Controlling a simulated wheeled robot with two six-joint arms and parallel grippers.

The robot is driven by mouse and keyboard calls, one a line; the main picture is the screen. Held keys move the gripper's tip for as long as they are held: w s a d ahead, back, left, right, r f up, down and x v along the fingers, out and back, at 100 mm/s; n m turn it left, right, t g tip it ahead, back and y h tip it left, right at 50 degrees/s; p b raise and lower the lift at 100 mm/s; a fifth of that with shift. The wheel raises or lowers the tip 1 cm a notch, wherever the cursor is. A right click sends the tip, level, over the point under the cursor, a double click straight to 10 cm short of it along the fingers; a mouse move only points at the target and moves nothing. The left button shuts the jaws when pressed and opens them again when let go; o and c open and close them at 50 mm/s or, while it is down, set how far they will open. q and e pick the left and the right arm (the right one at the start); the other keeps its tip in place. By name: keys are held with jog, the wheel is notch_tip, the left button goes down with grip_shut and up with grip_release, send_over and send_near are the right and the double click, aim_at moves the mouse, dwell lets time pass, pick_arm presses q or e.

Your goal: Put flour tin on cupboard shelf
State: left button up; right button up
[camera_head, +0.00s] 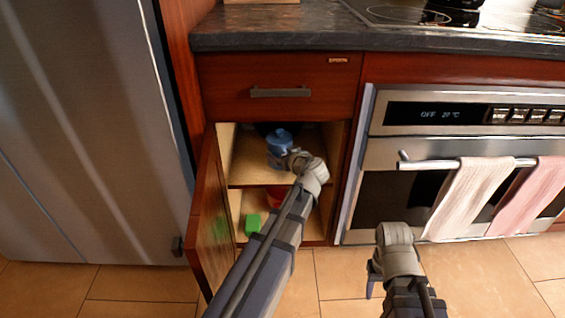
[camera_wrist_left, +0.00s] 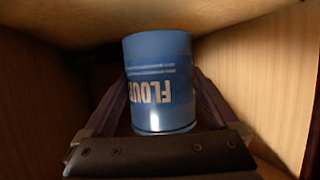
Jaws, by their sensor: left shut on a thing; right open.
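The blue flour tin (camera_head: 279,138) is inside the open cupboard, over its upper shelf (camera_head: 253,173). My left gripper (camera_head: 284,155) is shut on the tin. In the left wrist view the tin (camera_wrist_left: 160,82) stands between the two fingers, with its FLOUR lettering upside down and wood walls on both sides. Whether its base touches the shelf cannot be told. My right gripper (camera_head: 377,277) is open and empty, low in front of the oven.
The cupboard door (camera_head: 211,222) stands open on the left. A green block (camera_head: 252,223) and a red object (camera_head: 273,196) are in the lower compartment. A closed drawer (camera_head: 240,88) is above. The oven (camera_head: 385,200) with two towels is on the right.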

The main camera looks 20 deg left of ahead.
pick_arm(q)
notch_tip(320, 180, down, 4)
jog(key=b, duration=0.3)
jog(key=shift+r, duration=0.35)
jog(key=o, duration=1.3)
